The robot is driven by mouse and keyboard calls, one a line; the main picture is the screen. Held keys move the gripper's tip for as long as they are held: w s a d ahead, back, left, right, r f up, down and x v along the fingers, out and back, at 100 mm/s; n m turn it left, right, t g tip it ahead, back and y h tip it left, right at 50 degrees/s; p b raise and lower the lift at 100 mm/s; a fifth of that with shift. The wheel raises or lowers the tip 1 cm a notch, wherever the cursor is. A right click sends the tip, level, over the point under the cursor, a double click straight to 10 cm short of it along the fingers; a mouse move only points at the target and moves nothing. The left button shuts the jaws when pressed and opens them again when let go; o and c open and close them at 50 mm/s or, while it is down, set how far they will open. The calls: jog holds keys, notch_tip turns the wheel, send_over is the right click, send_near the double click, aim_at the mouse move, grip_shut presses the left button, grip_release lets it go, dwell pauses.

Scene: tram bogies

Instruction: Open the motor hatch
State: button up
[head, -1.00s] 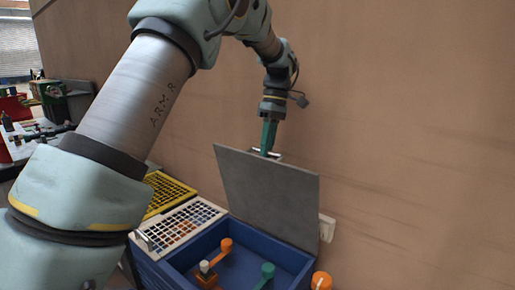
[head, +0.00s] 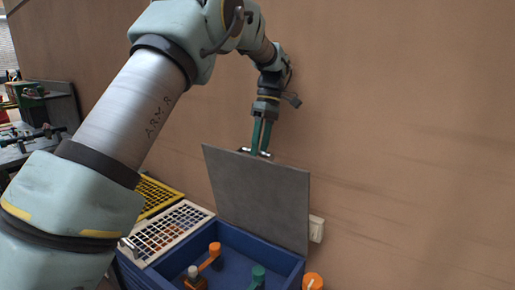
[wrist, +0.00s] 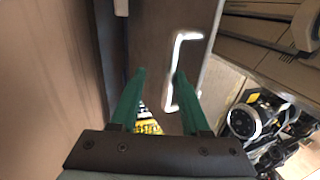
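The motor hatch (head: 258,195) is a grey panel standing raised, close to upright, at the back of a blue open box (head: 165,265). Its metal handle shows at the hatch's top edge in the head view (head: 265,155) and as a bright bar in the wrist view (wrist: 178,60). My gripper (head: 260,150) points down at the top edge beside the handle. In the wrist view, its green fingers (wrist: 160,73) stand apart with a gap between them. The right fingertip overlaps the handle; I cannot tell whether they touch.
Inside the box are an orange lever (head: 211,257) and a green lever (head: 257,274). An orange knob (head: 312,282) is at the right. White (head: 170,233) and yellow (head: 158,195) grids lie left of the hatch. A brown wall (head: 410,130) rises behind.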

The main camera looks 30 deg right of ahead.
jog(key=shift+a, duration=0.1)
notch_tip(320, 180, up, 10)
jog(key=shift+b, duration=1.25)
